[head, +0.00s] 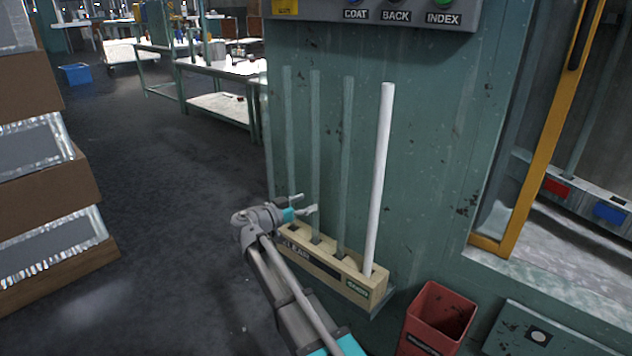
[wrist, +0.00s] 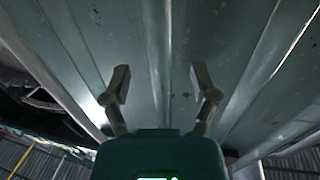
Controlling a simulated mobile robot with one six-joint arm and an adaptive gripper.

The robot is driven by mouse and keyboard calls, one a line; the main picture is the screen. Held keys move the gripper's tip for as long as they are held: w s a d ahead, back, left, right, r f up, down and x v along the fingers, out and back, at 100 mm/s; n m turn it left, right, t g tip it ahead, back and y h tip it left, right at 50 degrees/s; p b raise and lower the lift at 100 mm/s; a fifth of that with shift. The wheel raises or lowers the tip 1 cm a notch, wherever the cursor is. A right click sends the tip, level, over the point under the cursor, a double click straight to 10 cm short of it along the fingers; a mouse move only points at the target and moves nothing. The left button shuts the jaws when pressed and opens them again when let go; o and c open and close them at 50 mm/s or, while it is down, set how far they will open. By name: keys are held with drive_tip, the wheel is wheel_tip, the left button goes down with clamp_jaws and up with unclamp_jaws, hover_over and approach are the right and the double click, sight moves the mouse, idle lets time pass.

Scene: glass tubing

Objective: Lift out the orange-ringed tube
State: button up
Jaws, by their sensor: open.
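A wooden rack (head: 326,268) stands against the green wall and holds several upright tubes: thin clear greenish ones, such as the clear tube (head: 346,150), and a thick white tube (head: 380,160) at the right end. I see no orange ring on any tube, so I cannot tell which is the orange-ringed one. My gripper (head: 304,204) is open in front of the left clear tubes, above the rack. In the wrist view, my open gripper (wrist: 160,84) has a pale upright strip, possibly a tube, between and beyond its fingertips. I cannot tell its distance.
A red bin (head: 437,318) stands right of the rack. A yellow-framed opening (head: 548,130) is further right. A control panel (head: 375,12) hangs above the tubes. Stacked boxes (head: 45,165) stand at the left, with clear dark floor (head: 165,210) between them and the rack.

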sight(312, 200)
drive_tip(key=shift+x, duration=1.9)
drive_tip(key=shift+a, duration=0.1)
clamp_jaws()
